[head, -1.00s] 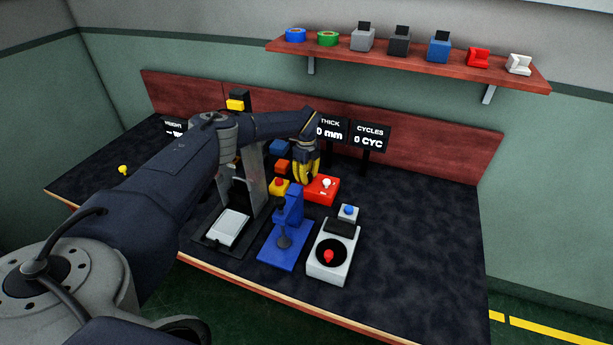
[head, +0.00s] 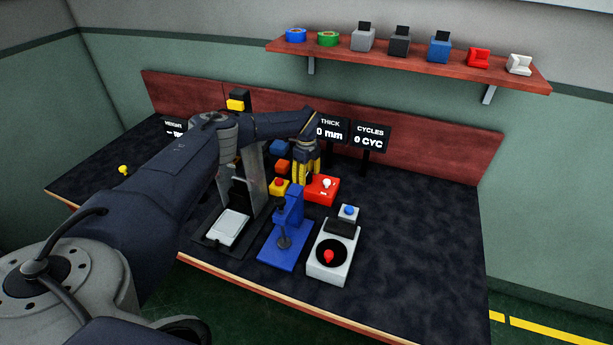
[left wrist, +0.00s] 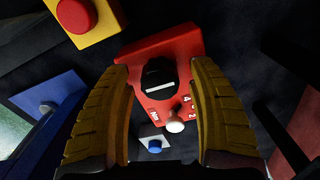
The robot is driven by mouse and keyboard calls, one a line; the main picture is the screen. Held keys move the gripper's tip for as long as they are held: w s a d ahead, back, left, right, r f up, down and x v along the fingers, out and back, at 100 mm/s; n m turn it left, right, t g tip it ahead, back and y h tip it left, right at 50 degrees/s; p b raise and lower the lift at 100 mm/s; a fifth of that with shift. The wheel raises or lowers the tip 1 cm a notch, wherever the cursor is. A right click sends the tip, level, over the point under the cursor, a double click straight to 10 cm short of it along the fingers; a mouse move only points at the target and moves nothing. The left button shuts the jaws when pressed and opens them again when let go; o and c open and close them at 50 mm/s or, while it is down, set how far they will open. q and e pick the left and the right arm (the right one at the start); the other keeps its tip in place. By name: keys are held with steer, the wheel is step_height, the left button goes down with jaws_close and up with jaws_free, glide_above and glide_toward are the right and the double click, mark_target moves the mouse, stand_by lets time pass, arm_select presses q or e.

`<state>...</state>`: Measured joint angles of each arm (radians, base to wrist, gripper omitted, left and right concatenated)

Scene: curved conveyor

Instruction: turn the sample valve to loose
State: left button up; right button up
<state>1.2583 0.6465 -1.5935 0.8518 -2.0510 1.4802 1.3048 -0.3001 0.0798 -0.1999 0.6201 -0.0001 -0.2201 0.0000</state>
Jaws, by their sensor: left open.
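A red box (head: 320,197) stands on the dark bench, just right of and below my left gripper in the head view. In the left wrist view, the same red box (left wrist: 140,52) carries a black knob (left wrist: 159,78), a white round-topped knob (left wrist: 174,124) and small white markings. I cannot tell for sure which part is the sample valve. My left gripper (head: 304,172) has yellow fingers and is open, pointing down. In the left wrist view, its fingers (left wrist: 164,112) lie on either side of the box's knobs, with nothing held. My right gripper is not in view.
A yellow box with a red button (head: 279,187) is close left of the gripper. A blue press (head: 287,225) and a grey box with a red knob (head: 329,262) stand in front. Displays (head: 371,137) stand behind. The bench's right side is clear.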

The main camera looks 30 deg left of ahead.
mark_target(307, 174)
arm_select(q)
step_height(307, 174, up, 12)
stand_by(0.8)
stand_by(0.3)
